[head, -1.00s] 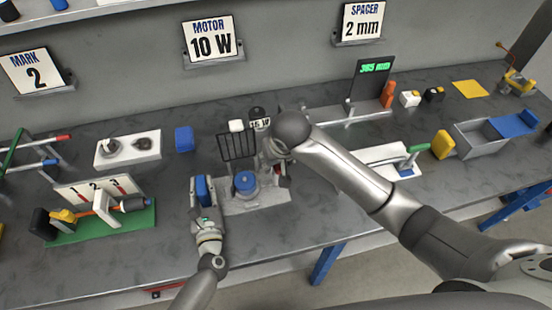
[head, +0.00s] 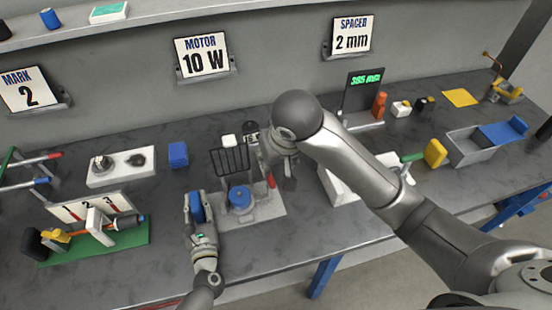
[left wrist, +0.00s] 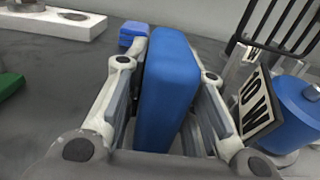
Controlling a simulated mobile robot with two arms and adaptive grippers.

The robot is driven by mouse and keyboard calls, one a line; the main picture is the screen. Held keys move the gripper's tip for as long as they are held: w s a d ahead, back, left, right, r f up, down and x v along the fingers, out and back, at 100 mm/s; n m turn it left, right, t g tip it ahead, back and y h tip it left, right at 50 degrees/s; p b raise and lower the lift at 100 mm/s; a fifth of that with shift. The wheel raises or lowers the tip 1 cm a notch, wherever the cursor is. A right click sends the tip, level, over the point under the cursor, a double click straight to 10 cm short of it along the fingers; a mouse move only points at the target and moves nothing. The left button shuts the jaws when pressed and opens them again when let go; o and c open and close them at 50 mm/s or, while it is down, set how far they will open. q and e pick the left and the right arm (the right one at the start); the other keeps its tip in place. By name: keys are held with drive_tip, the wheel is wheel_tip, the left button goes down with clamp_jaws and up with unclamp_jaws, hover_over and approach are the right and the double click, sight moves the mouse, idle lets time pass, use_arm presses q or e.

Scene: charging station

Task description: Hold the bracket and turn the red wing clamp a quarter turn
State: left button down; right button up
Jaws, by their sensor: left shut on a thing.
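My left gripper (head: 196,210) is shut on an upright blue block (left wrist: 170,90). The block stands between its fingers at the left end of the grey bracket base (head: 262,208); I cannot tell whether the two are joined. A blue cylindrical motor (head: 240,198) sits on the base, and its "10 W" label (left wrist: 257,104) shows in the left wrist view. The red wing clamp (head: 271,181) is small and upright at the right of the motor. My right gripper (head: 286,172) is just right of and behind the clamp, pointing down; its fingers are partly hidden and contact is unclear.
A black wire guard (head: 230,160) stands behind the motor. A blue block (head: 178,154) and a white tray (head: 122,168) lie at the back left. A green board (head: 100,240) is at the left. Bench space in front of the base is clear.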

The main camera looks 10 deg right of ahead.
idle(0.3)
use_arm(q)
drive_tip(key=c, duration=1.1)
unclamp_jaws()
